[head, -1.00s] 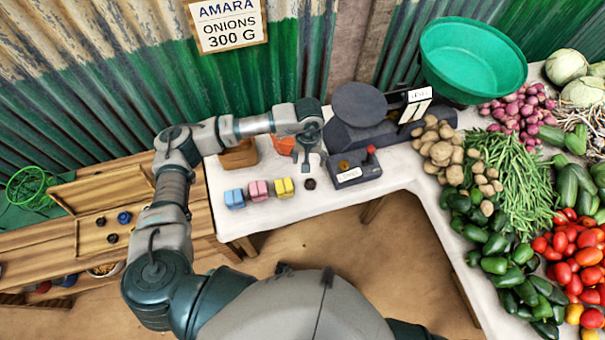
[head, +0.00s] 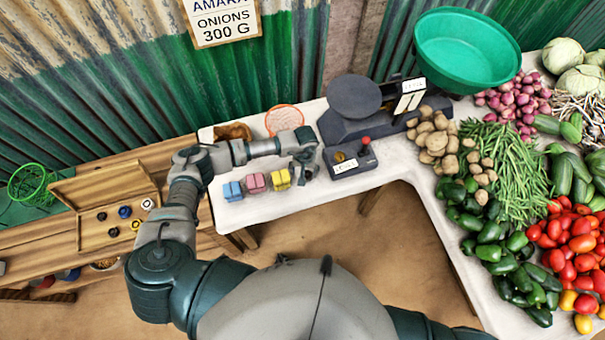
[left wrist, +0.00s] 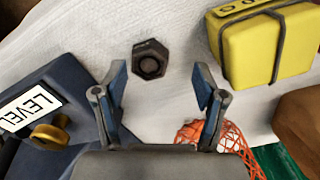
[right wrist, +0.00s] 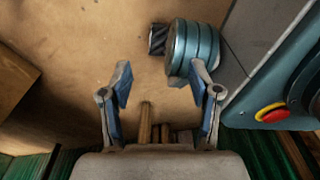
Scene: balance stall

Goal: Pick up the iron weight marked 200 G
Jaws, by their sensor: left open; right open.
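A dark hexagonal iron weight (left wrist: 150,60) with a round recess in its top stands on the white cloth. No 200 G mark is legible on it. My left gripper (left wrist: 158,85) is open and empty above the cloth, with the weight ahead of its fingertips, roughly centred between them and untouched. In the head view my left gripper (head: 304,168) hangs between the yellow bundle and the LEVEL box and appears to hide the weight. My right gripper (right wrist: 163,80) is open and empty over the brown floor, beside my own body; the head view does not show it.
A yellow bundle (head: 280,179) and the LEVEL box (head: 351,162) flank the spot. A scale (head: 372,112) with a green pan (head: 470,50) stands behind. An orange mesh basket (head: 285,118) is near. A wooden box (head: 90,241) at left holds several small weights. Vegetables fill the right.

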